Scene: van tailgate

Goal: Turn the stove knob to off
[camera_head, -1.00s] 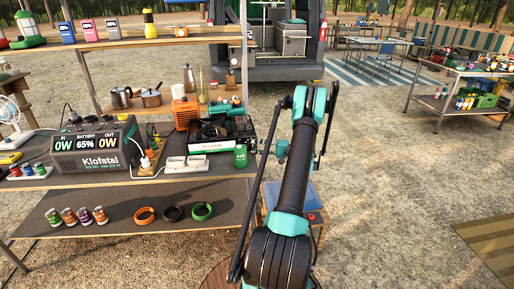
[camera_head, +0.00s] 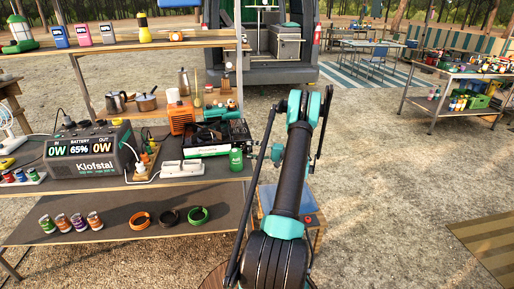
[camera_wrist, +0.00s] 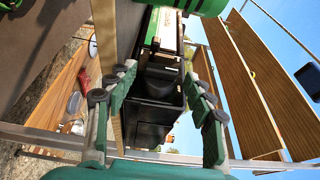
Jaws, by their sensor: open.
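The camping stove (camera_head: 222,152), black with a pale label strip on its front, stands on the middle shelf of the rack. In the wrist view its black body (camera_wrist: 150,118) fills the middle, turned sideways. A dark, rounded part that looks like the knob (camera_wrist: 163,72) sticks out of its front beside the pale strip. My gripper (camera_wrist: 160,95) is open, with one finger on each side of this part in the picture. I see no contact, and the distance is hard to judge. The knob's setting cannot be read. In the head view my arm stands right of the stove.
A green canister (camera_head: 236,159) stands close by the stove's right front; a green object edges the top of the wrist view. A white power strip (camera_head: 182,168), a power station (camera_head: 92,152) and an orange box (camera_head: 181,118) are to the left. Shelf boards (camera_wrist: 235,70) run along the right in the wrist view.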

